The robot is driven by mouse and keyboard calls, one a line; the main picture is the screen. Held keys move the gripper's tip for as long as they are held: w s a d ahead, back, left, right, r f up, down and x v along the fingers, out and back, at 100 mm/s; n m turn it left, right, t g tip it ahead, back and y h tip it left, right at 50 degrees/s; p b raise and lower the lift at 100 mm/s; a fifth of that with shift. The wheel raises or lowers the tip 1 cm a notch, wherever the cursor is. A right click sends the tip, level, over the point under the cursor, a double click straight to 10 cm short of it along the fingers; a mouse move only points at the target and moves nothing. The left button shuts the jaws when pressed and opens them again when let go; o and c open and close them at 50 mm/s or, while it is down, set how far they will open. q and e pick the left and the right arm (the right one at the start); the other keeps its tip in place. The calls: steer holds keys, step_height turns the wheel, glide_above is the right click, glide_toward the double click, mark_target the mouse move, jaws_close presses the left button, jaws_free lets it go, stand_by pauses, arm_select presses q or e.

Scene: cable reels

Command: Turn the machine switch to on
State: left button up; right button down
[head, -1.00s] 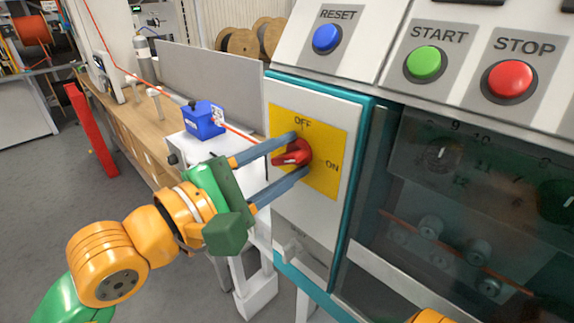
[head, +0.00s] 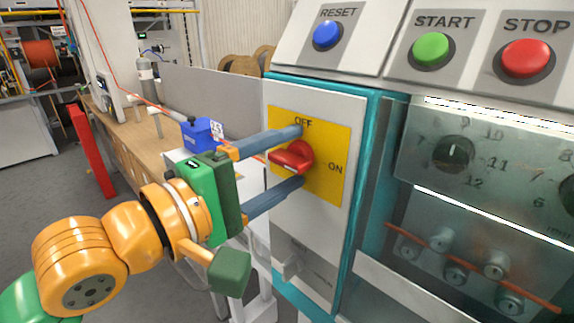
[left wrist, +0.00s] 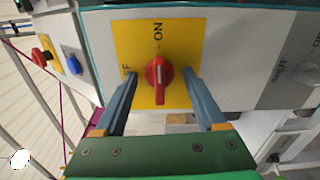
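The machine switch is a red rotary knob (head: 291,157) on a yellow plate (head: 335,140) marked OFF at the top and ON at the right. The knob also shows in the left wrist view (left wrist: 158,75); its bar lies along the line toward ON, with a pale mark at the ON end. My left gripper (head: 300,156) is open, its blue fingers above and below the knob. In the left wrist view the gripper (left wrist: 160,82) shows clear gaps between both fingers and the knob. My right gripper is out of view.
Blue RESET (head: 327,35), green START (head: 431,50) and red STOP (head: 527,59) buttons sit on the panel above. The machine window (head: 425,175) at right has lit strips and dials. A bench (head: 130,135) with a blue box (head: 201,135) stands behind my left arm.

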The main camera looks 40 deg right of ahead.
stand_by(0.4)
arm_select(q)
steer(key=shift+a+f+b, duration=0.2)
steer(key=shift+a+b, duration=0.25)
steer(key=shift+b, duration=0.05)
steer(key=a+b, duration=0.3)
steer(key=a, duration=0.4)
steer(key=shift+s+r, duration=0.2)
steer(key=shift+s, duration=0.1)
